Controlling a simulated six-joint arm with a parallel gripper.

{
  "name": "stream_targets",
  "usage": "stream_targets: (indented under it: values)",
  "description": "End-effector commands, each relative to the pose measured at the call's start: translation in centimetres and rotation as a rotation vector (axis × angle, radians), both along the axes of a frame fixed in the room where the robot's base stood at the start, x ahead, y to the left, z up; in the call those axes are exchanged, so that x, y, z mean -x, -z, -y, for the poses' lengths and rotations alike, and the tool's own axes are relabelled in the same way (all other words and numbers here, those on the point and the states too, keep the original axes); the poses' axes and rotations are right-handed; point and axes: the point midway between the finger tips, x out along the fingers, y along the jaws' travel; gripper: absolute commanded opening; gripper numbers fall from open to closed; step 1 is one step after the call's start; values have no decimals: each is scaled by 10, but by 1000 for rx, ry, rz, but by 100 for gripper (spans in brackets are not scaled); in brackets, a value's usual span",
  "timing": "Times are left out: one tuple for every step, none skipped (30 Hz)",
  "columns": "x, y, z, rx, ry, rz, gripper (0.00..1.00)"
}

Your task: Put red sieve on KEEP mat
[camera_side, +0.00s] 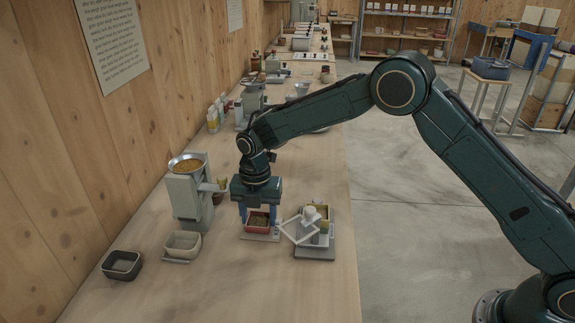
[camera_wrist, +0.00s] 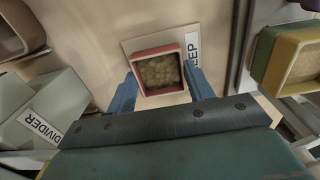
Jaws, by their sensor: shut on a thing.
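The red sieve (camera_side: 258,229) is a small square box with a red rim, holding coarse yellowish grains. It shows also in the wrist view (camera_wrist: 163,92), between my two blue fingers. My gripper (camera_side: 258,214) points down and is shut on the sieve's two opposite sides. The KEEP mat (camera_side: 262,238) is a pale flat square under the sieve. In the wrist view the mat (camera_wrist: 128,45) shows around the sieve, its label partly covered. The sieve looks level and over the mat; whether it fully rests on it I cannot tell.
A white-framed device with a yellow-green box (camera_side: 323,213) stands close right of the mat. A grey mill with a grain-filled funnel (camera_side: 186,165) stands to the left. A pale tray (camera_side: 183,244) and a dark tray (camera_side: 122,265) lie front left. The front bench is clear.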

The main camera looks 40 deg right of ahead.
Motion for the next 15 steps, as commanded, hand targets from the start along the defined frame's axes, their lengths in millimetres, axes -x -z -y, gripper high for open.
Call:
stream_targets:
  values:
    - [0,0,0,-1,0,1,29]
    - [0,0,0,-1,0,1,29]
    - [0,0,0,-1,0,1,29]
    - [0,0,0,-1,0,1,29]
    - [0,0,0,-1,0,1,29]
    - [0,0,0,0,0,0,29]
    - [0,0,0,0,0,0,29]
    - [0,1,0,0,0,0,29]
    - [0,2,0,0,0,0,29]
    - [0,3,0,0,0,0,29]
    - [0,3,0,0,0,0,56]
    - [0,3,0,0,0,0,64]
    - [0,3,0,0,0,0,70]
    - [0,3,0,0,0,0,74]
    - [0,2,0,0,0,0,74]
